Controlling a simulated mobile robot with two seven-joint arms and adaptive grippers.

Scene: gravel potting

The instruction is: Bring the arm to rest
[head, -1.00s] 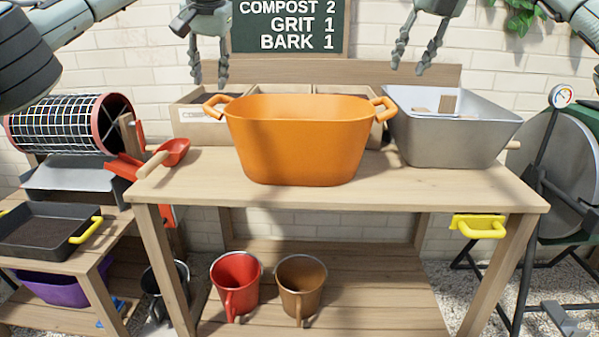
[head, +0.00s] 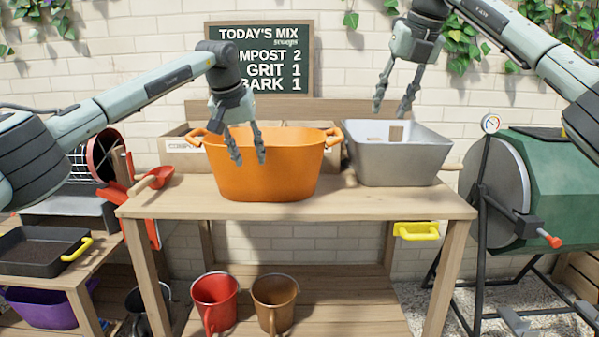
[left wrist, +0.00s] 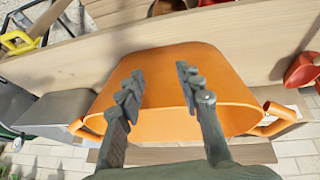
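My left gripper (head: 249,157) hangs in front of the upper wall of the orange tub (head: 268,180) in the head view, fingers pointing down and apart with nothing between them. In the left wrist view, my left gripper (left wrist: 161,95) has its two fingers spread over the orange tub (left wrist: 185,60). I cannot tell whether they touch the tub. My right gripper (head: 392,106) is above the grey tub (head: 395,172), its fingers apart and empty.
The potting bench (head: 350,203) carries both tubs and a red scoop (head: 160,176). A red pot (head: 214,300) and a brown pot (head: 273,300) stand on its lower shelf. A sign (head: 270,60) hangs behind. A green drum (head: 545,180) stands right, a black tray (head: 40,250) left.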

